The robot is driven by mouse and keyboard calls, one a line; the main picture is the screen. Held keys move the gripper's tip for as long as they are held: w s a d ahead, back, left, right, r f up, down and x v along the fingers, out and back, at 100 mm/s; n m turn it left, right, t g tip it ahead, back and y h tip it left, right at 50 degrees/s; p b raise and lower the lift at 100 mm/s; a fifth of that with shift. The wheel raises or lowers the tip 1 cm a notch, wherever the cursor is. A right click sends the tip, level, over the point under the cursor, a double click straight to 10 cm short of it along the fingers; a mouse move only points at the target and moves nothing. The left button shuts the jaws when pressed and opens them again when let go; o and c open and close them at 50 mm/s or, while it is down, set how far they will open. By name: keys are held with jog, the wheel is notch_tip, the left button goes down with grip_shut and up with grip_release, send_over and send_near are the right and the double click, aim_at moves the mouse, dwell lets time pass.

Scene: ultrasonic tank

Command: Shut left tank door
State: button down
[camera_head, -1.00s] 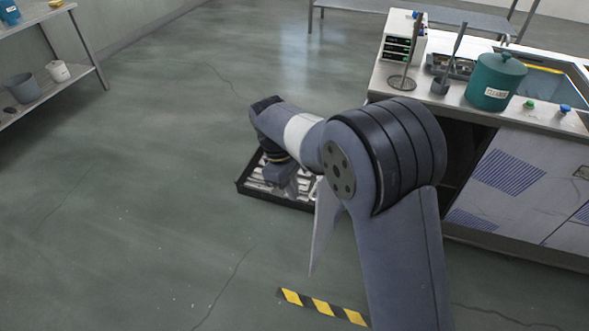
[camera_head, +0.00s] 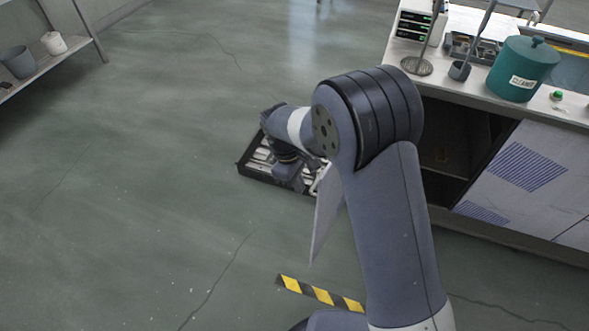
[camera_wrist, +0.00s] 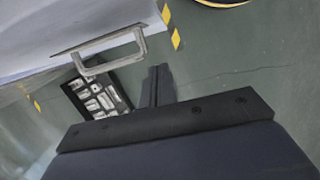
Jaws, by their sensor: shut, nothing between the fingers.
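The left tank door (camera_head: 327,218) stands open, seen nearly edge-on as a thin light-grey panel sticking out from the bench. Behind my arm, its cabinet opening (camera_head: 447,150) is dark and uncovered. In the wrist view the door's pale face (camera_wrist: 60,30) fills the upper left, with a grey bar handle (camera_wrist: 108,62) on it. My gripper (camera_wrist: 158,72) is shut and empty, pointing past the handle's right side; I see a gap between them in the picture but cannot judge depth. In the head view my gripper's fingertips are hard to make out beyond the door.
A black tray of metal parts (camera_head: 249,172) lies on the floor beyond the door. Yellow-black tape (camera_head: 320,294) marks the floor in front. The bench holds a green canister (camera_head: 521,72) and other items. A shelf (camera_head: 60,58) stands far left. Floor on the left is clear.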

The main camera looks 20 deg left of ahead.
jog(key=shift+s+d, duration=0.25)
jog(key=shift+d, duration=0.75)
jog(key=shift+s+d, duration=0.2)
jog(key=shift+d, duration=0.8)
